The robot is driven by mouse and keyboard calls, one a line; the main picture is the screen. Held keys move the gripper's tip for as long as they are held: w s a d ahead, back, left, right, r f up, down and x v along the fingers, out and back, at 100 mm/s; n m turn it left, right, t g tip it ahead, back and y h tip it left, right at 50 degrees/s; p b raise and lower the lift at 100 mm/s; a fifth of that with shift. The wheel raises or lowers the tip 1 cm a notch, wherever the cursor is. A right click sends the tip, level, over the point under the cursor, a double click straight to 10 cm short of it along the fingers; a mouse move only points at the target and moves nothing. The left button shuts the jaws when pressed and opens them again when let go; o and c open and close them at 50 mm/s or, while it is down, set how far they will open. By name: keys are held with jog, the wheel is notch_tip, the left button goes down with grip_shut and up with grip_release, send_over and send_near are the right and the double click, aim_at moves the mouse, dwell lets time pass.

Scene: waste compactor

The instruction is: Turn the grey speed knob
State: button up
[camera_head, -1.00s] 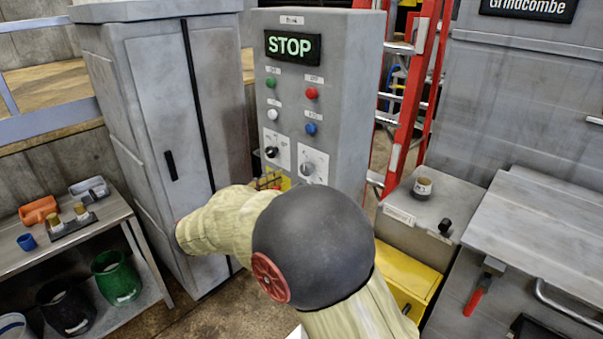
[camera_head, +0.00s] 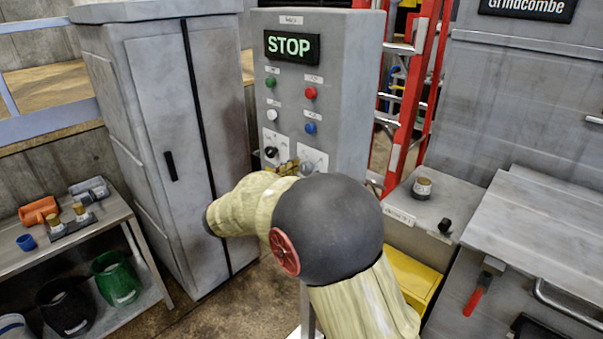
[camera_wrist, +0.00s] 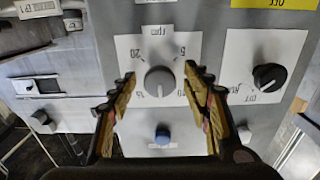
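The grey speed knob (camera_wrist: 160,81) sits on a white dial plate marked "rpm", with 5, 20 and other numbers around it, upside down in the wrist view. In the head view the grey knob (camera_head: 308,167) is on the lower right of the control panel, partly behind my arm. My gripper (camera_wrist: 158,88) is open, with one finger on each side of the knob in the wrist view. I see gaps between fingers and knob; I cannot tell how far in front of it the tips are. In the head view my gripper (camera_head: 288,168) is mostly hidden.
A black selector knob (camera_wrist: 268,76) is beside the grey knob; a blue button (camera_wrist: 162,136) is near it. The panel's display (camera_head: 291,47) reads STOP. A grey cabinet (camera_head: 165,150) stands left, a red ladder (camera_head: 405,110) right. Free floor shows below the cabinet.

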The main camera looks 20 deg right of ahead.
jog(key=shift+c, duration=1.2)
jog(key=c, duration=0.7)
jog(key=shift+c, duration=0.8)
